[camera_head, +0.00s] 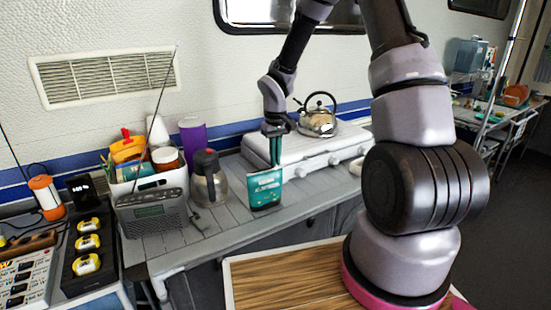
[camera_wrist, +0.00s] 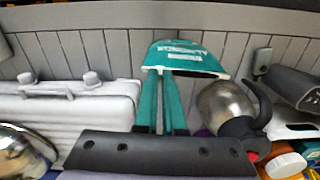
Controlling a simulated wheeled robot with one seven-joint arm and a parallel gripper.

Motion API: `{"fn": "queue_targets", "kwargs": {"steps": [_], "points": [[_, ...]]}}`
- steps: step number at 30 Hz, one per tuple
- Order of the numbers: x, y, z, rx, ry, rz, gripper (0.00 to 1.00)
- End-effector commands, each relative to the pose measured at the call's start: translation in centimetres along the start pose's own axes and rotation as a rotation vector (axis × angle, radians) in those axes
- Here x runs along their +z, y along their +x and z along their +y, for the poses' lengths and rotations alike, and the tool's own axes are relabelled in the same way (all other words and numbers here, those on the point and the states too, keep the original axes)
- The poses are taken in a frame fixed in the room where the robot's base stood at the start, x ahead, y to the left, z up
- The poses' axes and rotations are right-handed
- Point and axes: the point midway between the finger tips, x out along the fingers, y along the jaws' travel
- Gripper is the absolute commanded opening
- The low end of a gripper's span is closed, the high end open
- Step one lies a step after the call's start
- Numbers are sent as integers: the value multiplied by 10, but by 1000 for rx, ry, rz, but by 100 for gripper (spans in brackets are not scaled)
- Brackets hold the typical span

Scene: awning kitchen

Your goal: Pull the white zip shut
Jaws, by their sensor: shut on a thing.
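A teal pouch (camera_head: 265,190) with white lettering stands upright on the grey counter, in front of the white stove. It also shows in the wrist view (camera_wrist: 190,56), where a pale line runs along its top edge. My gripper (camera_head: 273,163) points down at the top edge of the pouch, toward its right part in the head view. In the wrist view its two teal fingers (camera_wrist: 168,76) reach that edge and are shut on the zip there. The white zip slider itself is too small or hidden between the fingertips to make out.
A steel jug (camera_head: 209,180) and a grey radio (camera_head: 153,215) stand left of the pouch. A kettle (camera_head: 319,122) sits on the white stove (camera_head: 258,147) behind and to the right. The counter's front strip by the pouch is clear.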

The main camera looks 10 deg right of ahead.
Motion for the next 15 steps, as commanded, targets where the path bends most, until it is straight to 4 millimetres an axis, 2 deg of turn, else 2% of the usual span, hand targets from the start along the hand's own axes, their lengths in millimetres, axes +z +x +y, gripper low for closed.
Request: {"fn": "queue_targets", "kwargs": {"steps": [8, 11, 15], "points": [[0, 0, -4, 0, -2, 0, 0], [-1, 0, -19, 0, -6, 0, 0], [0, 0, -50, 1, -7, 0, 0]]}}
